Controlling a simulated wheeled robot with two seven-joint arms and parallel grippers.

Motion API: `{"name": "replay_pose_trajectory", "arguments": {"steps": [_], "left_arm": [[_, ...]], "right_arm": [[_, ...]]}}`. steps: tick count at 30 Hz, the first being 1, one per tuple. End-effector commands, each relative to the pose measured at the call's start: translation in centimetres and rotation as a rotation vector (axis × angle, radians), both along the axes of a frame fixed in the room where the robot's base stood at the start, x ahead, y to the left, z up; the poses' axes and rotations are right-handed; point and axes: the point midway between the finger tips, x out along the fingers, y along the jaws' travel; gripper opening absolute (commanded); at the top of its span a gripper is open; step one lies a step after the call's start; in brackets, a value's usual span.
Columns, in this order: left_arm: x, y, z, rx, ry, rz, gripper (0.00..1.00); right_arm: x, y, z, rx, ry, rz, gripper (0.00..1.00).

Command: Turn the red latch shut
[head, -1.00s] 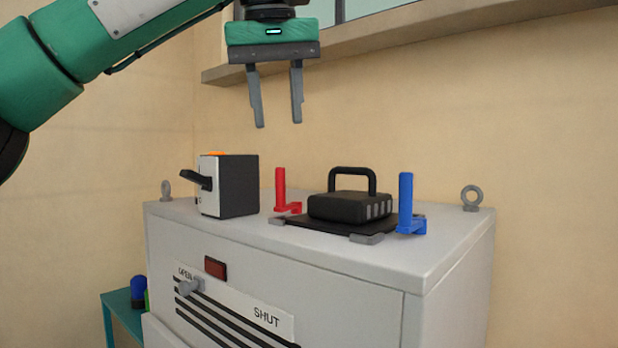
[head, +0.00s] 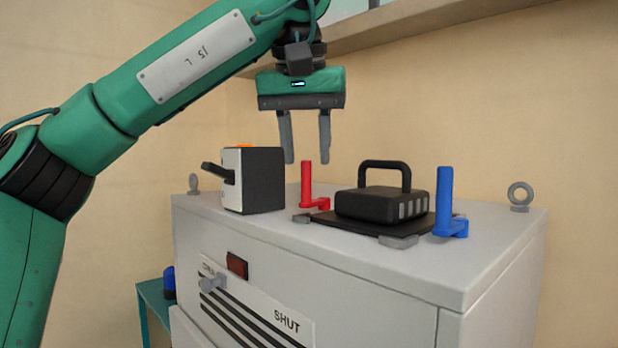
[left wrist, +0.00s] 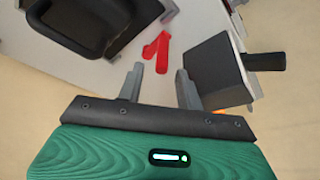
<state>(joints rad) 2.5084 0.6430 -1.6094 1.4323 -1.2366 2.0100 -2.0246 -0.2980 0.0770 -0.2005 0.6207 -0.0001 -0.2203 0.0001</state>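The red latch (head: 307,184) stands on the cabinet top, with an upright post and a short foot pointing right toward the black handled block (head: 382,203). It also shows in the left wrist view (left wrist: 162,55), between and beyond the fingertips. My left gripper (head: 307,162) points down with its fingers apart and empty. Its fingertips are around the height of the post's top in the head view; whether they are level with it in depth I cannot tell. The blue latch (head: 445,205) stands upright at the block's right side. My right gripper is not in view.
A grey box with a black lever (head: 255,180) stands close left of the red latch. Grey eyebolts (head: 520,195) rise at the cabinet's edges. A shelf (head: 420,38) overhangs behind. The cabinet front (head: 370,285) has a knob and a SHUT label.

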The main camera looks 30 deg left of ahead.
Motion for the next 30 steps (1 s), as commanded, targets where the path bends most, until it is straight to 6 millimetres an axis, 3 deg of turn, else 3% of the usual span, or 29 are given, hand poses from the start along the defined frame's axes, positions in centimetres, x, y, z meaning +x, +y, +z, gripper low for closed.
{"name": "replay_pose_trajectory", "arguments": {"steps": [5, 12, 25, 30], "left_arm": [[0.9, 0.3, -2.4, -0.001, 0.003, -0.001, 0.36], [1.7, 0.5, -4.2, 0.0, 0.002, -0.001, 0.36], [1.9, 0.6, -4.8, 0.0, -0.001, 0.0, 0.36], [1.9, 0.6, -4.8, 0.0, 0.0, 0.0, 0.05]], "right_arm": [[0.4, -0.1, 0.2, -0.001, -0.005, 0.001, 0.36], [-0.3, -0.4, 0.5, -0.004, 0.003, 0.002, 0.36], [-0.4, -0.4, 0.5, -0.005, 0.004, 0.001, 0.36], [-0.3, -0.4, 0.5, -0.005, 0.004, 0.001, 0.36]]}}
